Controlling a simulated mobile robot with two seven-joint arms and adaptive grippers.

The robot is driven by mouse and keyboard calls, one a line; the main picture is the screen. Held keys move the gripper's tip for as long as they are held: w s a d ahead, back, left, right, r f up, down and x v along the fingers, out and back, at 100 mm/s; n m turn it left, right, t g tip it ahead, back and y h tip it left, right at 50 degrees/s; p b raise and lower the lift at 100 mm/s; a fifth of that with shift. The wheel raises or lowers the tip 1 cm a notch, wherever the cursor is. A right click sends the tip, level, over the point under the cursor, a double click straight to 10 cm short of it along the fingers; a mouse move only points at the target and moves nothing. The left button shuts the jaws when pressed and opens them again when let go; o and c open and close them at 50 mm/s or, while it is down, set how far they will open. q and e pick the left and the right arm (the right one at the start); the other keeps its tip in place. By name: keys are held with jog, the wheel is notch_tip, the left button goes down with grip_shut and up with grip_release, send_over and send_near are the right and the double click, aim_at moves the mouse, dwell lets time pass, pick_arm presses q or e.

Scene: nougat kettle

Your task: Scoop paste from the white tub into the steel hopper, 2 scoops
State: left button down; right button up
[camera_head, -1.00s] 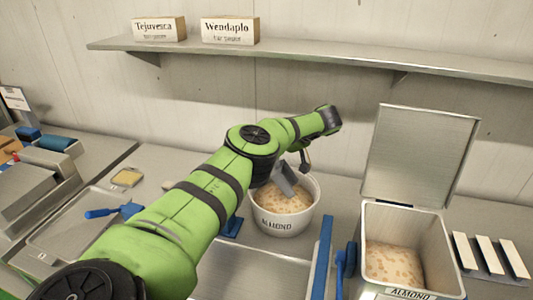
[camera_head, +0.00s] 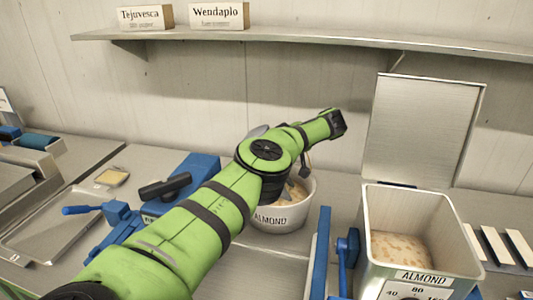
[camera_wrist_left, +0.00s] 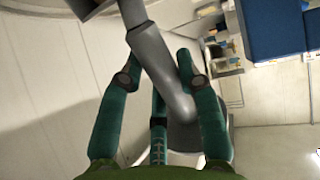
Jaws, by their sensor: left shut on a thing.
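The white tub (camera_head: 277,222), labelled ALMOND, holds pale, lumpy paste (camera_head: 296,206) and is partly hidden by my left arm. The steel hopper (camera_head: 427,261), also labelled ALMOND, stands at the right with its lid raised and similar paste (camera_head: 402,249) inside. In the left wrist view, my left gripper (camera_wrist_left: 158,64) is shut on a grey scoop (camera_wrist_left: 178,102). In the head view the arm hides most of this gripper, at the tub. My right gripper is out of view.
A blue box (camera_head: 197,172) and a blue-handled device (camera_head: 118,214) stand left of the tub. A blue upright bar (camera_head: 320,252) stands between tub and hopper. White strips (camera_head: 497,246) lie right of the hopper. A wall shelf (camera_head: 300,43) carries two labelled blocks.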

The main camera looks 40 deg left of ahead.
pick_arm(q)
jog(key=shift+d+f+b, duration=0.15)
jog(key=shift+f+b, duration=0.55)
jog(key=shift+f+h+p, duration=0.1)
jog(key=shift+h+p, duration=0.2)
jog(key=shift+p, duration=0.75)
jog(key=shift+s+a+f+p, duration=0.15)
jog(key=shift+a+p, duration=0.2)
jog(key=shift+p, duration=0.35)
jog(key=s+a+f+t+h+p, duration=0.1)
jog(key=a+h, duration=0.1)
jog(key=s+a+f+n+t+h+p, duration=0.1)
jog(key=a+f+t+h, duration=0.1)
jog(key=h, duration=0.1)
jog(key=s+a+f+t+h+p, duration=0.1)
jog(key=a+h, duration=0.1)
jog(key=shift+s+f+t+h+p, duration=0.25)
jog(key=shift+f+t+h+p, duration=0.05)
jog(key=shift+f+h+p, duration=0.1)
jog(key=shift+s+a+r+h+b, duration=0.1)
jog(key=shift+s+a+h+b, duration=0.2)
jog(key=shift+h, duration=0.1)
notch_tip(320, 180, up, 8)
jog(key=s+a+t+h+p, duration=0.1)
jog(key=a+p, duration=0.1)
jog(key=p, duration=0.2)
jog(key=shift+r+n+h+p, duration=0.15)
jog(key=shift+n+h+p, duration=0.15)
jog(key=shift+p, duration=0.1)
